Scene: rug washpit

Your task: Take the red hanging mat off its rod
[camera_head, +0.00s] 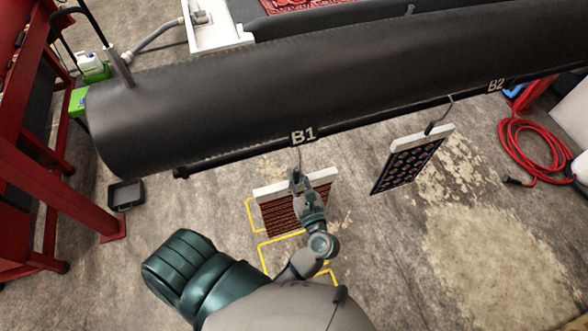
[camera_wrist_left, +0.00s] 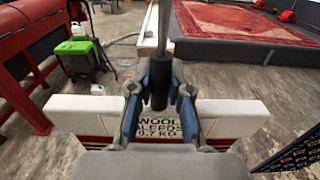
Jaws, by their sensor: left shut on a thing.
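The red hanging mat (camera_head: 281,213) hangs below the dark rod (camera_head: 240,152) at the label B1, under a white top bar (camera_head: 268,192). In the left wrist view the white bar (camera_wrist_left: 235,118) carries printed text reading "WOOL BLEEDS 0.7 KG". My left gripper (camera_head: 301,181) is shut at the middle of this bar, around the dark grip (camera_wrist_left: 159,82) of its hanger. The hanger's hook (camera_head: 299,155) reaches up to the rod; its contact there is hard to make out. My right gripper is not in view.
A dark patterned mat (camera_head: 408,163) hangs to the right near B2. A thick black roller (camera_head: 300,75) spans above the rod. A red frame (camera_head: 50,180) stands at the left, a black tray (camera_head: 126,194) on the floor. A red hose (camera_head: 535,150) lies coiled at right.

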